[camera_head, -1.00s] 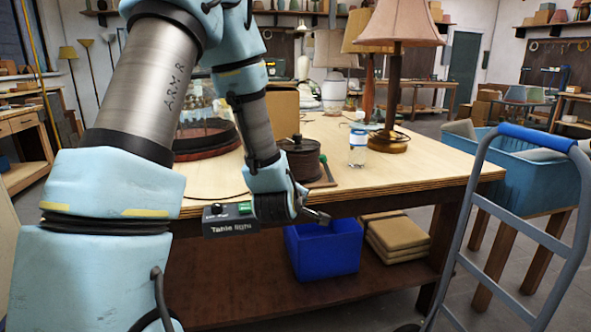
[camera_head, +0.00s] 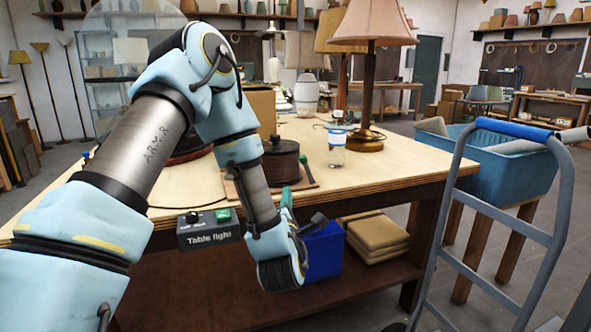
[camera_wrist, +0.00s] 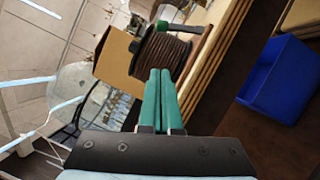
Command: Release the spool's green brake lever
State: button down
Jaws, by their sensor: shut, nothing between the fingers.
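The cable spool (camera_head: 281,162), wound with dark brown cable, stands on the workbench near its front edge. It also shows in the wrist view (camera_wrist: 160,54), beyond my fingertips. The green brake lever (camera_head: 304,161) is at the spool's right side. Contact cannot be judged.
The "Table light" switch box (camera_head: 209,230) is at the bench's front edge, left of my wrist. A blue bin (camera_head: 323,252) and folded tan cloths (camera_head: 377,238) are on the lower shelf. A glass jar (camera_head: 337,150) and lamp (camera_head: 368,100) stand right of the spool. A hand truck (camera_head: 447,215) stands at right.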

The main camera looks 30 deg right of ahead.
aim_at(306, 159)
jog(key=p+x, duration=0.1)
jog(key=x, duration=0.3)
jog(key=d+p+x, duration=0.1)
jog(key=p+x, duration=0.1)
jog(key=x, duration=0.2)
jog(key=s+d+r+p+x, duration=0.1)
jog(key=x, duration=0.3)
jog(key=shift+w+d+p, duration=0.1)
jog(key=shift+d+p, duration=0.1)
jog(key=shift+p, duration=0.2)
jog(key=shift+w+d, duration=0.1)
jog(key=shift+d, duration=0.1)
jog(key=shift+d+r+m+g, duration=0.3)
jog(key=shift+d+r+m, duration=0.1)
jog(key=shift+m, duration=0.4)
jog(key=shift+d+r+m+g+b, duration=0.35)
jog(key=shift+d+m, duration=0.3)
jog(key=shift+m, duration=0.25)
jog(key=shift+s+d+r+m+g+y+b, duration=0.1)
jog(key=shift+s+d+m+g+y+b, duration=0.15)
jog(key=shift+d+m, duration=0.45)
jog(key=shift+s+d+r+m+g+y+b, duration=0.15)
jog(key=shift+d+m+g+b, duration=0.15)
jog(key=shift+d+m, duration=0.4)
jog(key=shift+s+d+r+m+g+y+b, duration=0.1)
jog(key=shift+d+m+g+y+b, duration=0.2)
jog(key=shift+d+m, duration=0.45)
